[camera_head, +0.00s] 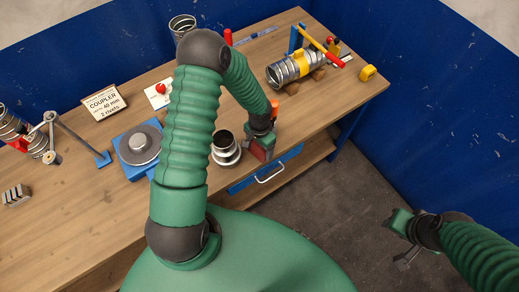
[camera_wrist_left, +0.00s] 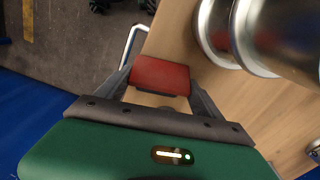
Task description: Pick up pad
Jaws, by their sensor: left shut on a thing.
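The pad is a small dark red block (camera_wrist_left: 160,76) between the two fingers of my left gripper (camera_wrist_left: 161,80) in the left wrist view. The fingers touch its left and right ends, and the gripper is shut on it. In the head view my left gripper (camera_head: 262,148) is at the front edge of the bench, beside the silver flanged coupler parts, and the pad shows only as a small reddish patch there. My right gripper (camera_head: 402,242) hangs over the floor at the right, away from the bench; its jaw opening is unclear.
Silver round parts (camera_head: 225,148) stand close left of my left gripper. A blue turntable (camera_head: 139,147) and a coupler sign (camera_head: 103,101) are farther left. A clamped spiral duct (camera_head: 290,69) lies at the back right. A blue drawer (camera_head: 262,171) is under the front edge. Bare wood (camera_head: 325,98) lies at the right.

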